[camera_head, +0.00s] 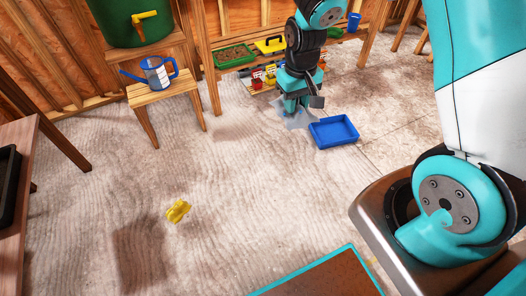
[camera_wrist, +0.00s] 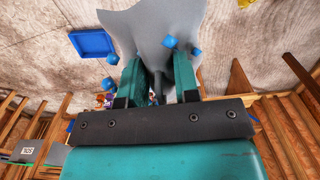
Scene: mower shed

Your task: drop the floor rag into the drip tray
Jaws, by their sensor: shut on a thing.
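My gripper (camera_head: 300,104) is shut on a grey floor rag (camera_head: 297,118), which spreads out below the fingers in the head view. In the wrist view the rag (camera_wrist: 150,28) fans out beyond my gripper (camera_wrist: 158,65), between its teal fingers. The blue drip tray (camera_head: 333,131) lies on the floor just right of the rag in the head view and looks empty. In the wrist view the tray (camera_wrist: 93,43) is left of the rag, apart from the fingers. Whether the rag touches the floor cannot be told.
A yellow object (camera_head: 179,211) lies on open floor. A watering can (camera_head: 158,72) stands on a wooden stool below a green barrel (camera_head: 130,20). Behind my gripper, a low shelf holds a green tray (camera_head: 234,55) and a yellow toolbox (camera_head: 271,45). The middle floor is mostly clear.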

